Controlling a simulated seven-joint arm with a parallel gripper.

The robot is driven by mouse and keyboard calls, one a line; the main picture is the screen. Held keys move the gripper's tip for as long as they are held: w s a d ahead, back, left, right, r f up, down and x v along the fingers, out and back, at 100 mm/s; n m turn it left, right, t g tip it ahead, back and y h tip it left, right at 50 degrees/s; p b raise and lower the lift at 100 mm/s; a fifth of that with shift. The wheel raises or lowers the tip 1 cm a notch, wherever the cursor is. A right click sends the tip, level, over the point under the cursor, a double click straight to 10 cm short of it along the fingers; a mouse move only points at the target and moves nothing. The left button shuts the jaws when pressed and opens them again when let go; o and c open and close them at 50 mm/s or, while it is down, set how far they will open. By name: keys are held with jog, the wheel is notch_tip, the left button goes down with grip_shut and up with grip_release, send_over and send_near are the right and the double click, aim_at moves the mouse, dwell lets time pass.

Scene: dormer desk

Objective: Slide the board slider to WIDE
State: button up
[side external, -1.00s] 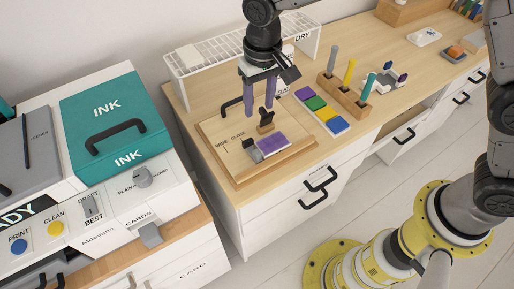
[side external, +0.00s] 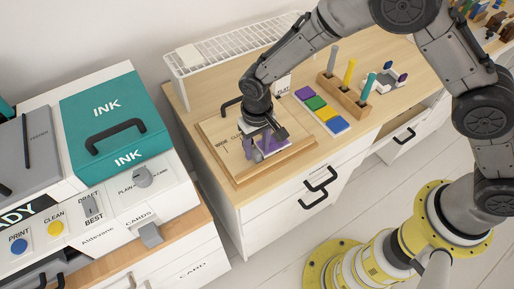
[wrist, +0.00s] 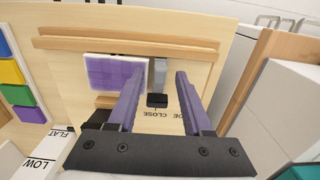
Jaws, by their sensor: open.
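The wooden board (side external: 218,160) lies on the desk, with a purple pad (wrist: 116,73) on it. Beside the pad is the board slider, a grey bar with a black tab (wrist: 157,100). In the wrist view the tab sits just above the printed word CLOSE. WIDE is to its right, partly hidden by a finger; it also shows in the side view. My gripper (wrist: 160,73) is open, with its purple fingers on either side of the slider. In the side view my gripper (side external: 262,150) is low over the board and hides most of the slider.
A wooden block with a black part (wrist: 101,103) stands left of the slider, partly behind a finger. Coloured ink pads (side external: 320,110) and a rack of upright handles (side external: 343,92) are to the right of the board. A white wire rack (side external: 215,62) is behind.

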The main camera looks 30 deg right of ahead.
jog(key=shift+f, duration=0.45)
grip_shut()
jog(key=shift+a, duration=0.1)
dwell(1.1)
